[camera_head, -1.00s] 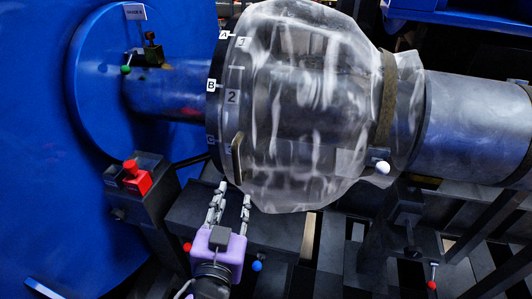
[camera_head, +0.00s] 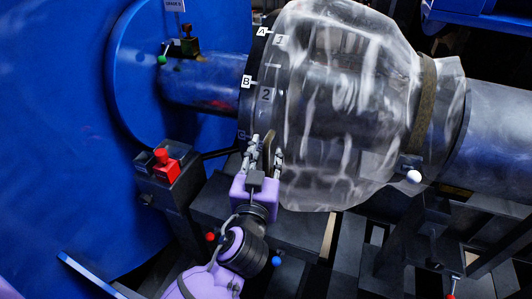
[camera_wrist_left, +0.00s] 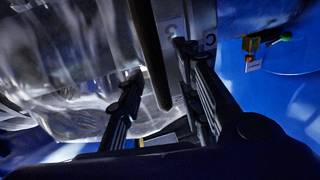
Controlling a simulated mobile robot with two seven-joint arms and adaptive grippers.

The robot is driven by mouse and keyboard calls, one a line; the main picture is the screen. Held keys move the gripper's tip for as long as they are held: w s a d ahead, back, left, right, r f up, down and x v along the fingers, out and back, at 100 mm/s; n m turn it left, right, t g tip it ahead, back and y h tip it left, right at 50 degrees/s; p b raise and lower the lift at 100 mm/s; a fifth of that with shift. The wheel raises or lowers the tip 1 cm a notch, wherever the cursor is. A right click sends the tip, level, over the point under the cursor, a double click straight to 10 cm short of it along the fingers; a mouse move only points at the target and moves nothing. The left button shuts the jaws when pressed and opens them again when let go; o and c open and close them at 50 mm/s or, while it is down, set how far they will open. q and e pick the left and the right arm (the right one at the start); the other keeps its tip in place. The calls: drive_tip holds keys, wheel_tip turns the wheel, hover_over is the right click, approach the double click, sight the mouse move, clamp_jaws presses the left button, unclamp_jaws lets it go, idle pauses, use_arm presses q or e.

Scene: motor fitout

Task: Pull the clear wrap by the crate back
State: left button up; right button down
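The clear wrap (camera_head: 345,120) is a crinkled, see-through cover around the dark motor body; it fills the left of the left wrist view (camera_wrist_left: 60,60). A brown upright bar (camera_head: 269,146) stands at its left edge by the black flange. My left gripper (camera_head: 265,155) is open, its fingers on either side of the bar. In the left wrist view, the bar (camera_wrist_left: 150,55) hangs between the parted fingers (camera_wrist_left: 160,90); I see no firm contact. A brown band (camera_head: 424,100) circles the wrap's right end. My right gripper is out of view.
A large blue housing (camera_head: 60,120) fills the left. A red button (camera_head: 162,157) sits on a dark box below the shaft. Lettered and numbered tags mark the flange (camera_head: 247,100). Dark frame beams and a white-knobbed lever (camera_head: 413,176) lie below the wrap.

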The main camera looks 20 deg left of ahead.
use_arm(q)
drive_tip(key=shift+w, duration=0.1)
clamp_jaws()
idle(0.5)
